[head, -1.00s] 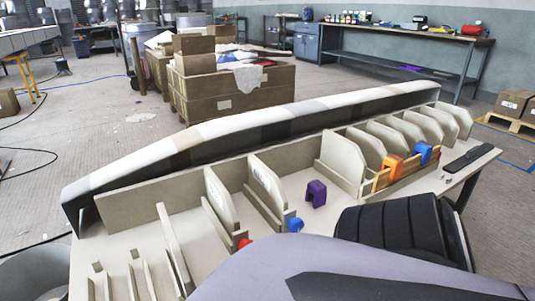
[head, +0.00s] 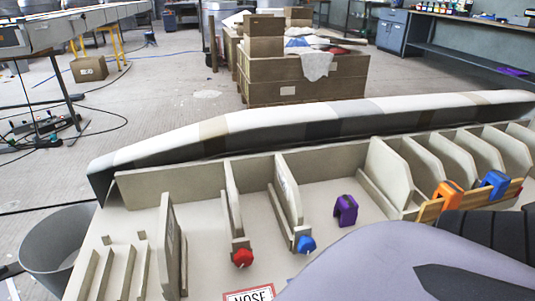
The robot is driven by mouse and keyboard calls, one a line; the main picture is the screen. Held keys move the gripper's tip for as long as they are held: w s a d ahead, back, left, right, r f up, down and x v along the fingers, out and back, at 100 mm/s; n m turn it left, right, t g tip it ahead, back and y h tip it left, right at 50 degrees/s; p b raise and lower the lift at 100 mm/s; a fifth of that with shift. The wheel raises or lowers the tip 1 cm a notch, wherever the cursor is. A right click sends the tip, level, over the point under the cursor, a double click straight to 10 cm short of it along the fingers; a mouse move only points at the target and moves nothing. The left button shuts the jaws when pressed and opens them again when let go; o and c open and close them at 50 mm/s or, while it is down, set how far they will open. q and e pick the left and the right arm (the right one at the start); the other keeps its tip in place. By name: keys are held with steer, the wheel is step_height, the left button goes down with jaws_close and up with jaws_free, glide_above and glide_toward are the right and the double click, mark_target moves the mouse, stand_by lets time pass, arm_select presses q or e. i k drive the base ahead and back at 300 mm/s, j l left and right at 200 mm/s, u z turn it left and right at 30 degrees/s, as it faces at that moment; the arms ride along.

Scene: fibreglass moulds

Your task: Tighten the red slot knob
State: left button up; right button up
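The red slot knob (head: 243,258) sits at the near end of a slot between upright boards on the pale mould table. It shows in full, just below the end of a thin upright panel (head: 233,199). A blue knob (head: 306,244) sits in the same way at the neighbouring slot to its right. My lavender and black arm covers the lower right of the view, to the right of both knobs. Neither of my grippers shows, so nothing is seen touching the red knob.
A purple clamp (head: 346,210) stands right of the blue knob. Orange (head: 448,195) and blue (head: 494,185) clamps sit on a wooden rack (head: 430,211). A long curved mould (head: 300,124) runs behind. A grey bin (head: 58,245) stands at the left, a NOSE sign (head: 249,295) at the front.

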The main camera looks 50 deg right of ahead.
mark_target(243, 257)
steer(key=k+l, duration=0.1)
steer(key=l, duration=0.3)
steer(key=k+l, duration=0.15)
steer(key=l, duration=0.25)
steer(key=k+l, duration=0.1)
steer(key=l, duration=0.35)
steer(key=k+l, duration=0.15)
steer(key=l, duration=0.25)
